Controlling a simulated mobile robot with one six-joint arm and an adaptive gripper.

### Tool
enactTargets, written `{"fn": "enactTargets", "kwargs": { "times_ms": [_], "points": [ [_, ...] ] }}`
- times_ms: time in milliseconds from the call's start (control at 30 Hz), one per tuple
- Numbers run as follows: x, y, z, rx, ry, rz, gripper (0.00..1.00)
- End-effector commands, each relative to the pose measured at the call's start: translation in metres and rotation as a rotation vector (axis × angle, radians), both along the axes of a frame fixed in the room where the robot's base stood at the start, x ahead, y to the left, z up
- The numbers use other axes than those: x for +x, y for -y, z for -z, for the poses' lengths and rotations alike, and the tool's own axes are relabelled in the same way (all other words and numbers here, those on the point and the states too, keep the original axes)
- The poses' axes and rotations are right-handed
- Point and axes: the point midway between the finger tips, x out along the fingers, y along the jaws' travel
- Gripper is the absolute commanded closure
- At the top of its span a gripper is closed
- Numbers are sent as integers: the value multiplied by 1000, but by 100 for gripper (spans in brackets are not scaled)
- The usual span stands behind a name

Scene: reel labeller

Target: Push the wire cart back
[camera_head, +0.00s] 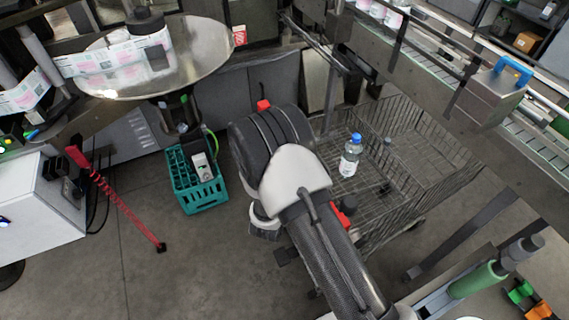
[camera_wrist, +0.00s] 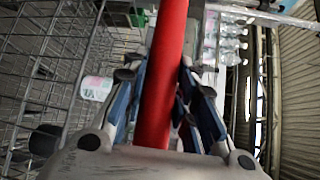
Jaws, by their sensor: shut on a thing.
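The wire cart (camera_head: 430,165) stands on the floor right of my arm, under the conveyor, with a clear bottle with a blue cap (camera_head: 351,155) in it. Its red handle bar (camera_wrist: 166,70) runs up the middle of the wrist view; a red piece of it (camera_head: 346,205) shows beside my arm in the head view. My gripper (camera_wrist: 168,95) is shut on this bar, with fingers on both sides. The cart's wire mesh (camera_wrist: 35,65) fills the left of the wrist view. In the head view my arm hides the grip.
A teal crate (camera_head: 203,198) stands on the floor left of my arm. A round steel table (camera_head: 200,60) is at the back left. The conveyor (camera_head: 440,75) runs above the cart. Floor is free at lower left.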

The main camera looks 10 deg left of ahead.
Motion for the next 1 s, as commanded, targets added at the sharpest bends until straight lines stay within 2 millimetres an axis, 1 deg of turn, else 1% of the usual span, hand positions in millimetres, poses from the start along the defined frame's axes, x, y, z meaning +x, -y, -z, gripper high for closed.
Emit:
{"fn": "enactTargets", "kwargs": {
  "times_ms": [33, 100, 233, 400, 633, 1000],
  "points": [
    [5, 10, -1, 0, 2, 9, 100],
    [10, 19, -1, 0, 2, 9, 100],
    [19, 34, -1, 0, 2, 8, 100],
    [28, 47, -1, 1, 2, 6, 100],
    [35, 57, -1, 1, 2, 3, 100],
    [37, 60, -1, 1, 4, 5, 100]
  ]
}}
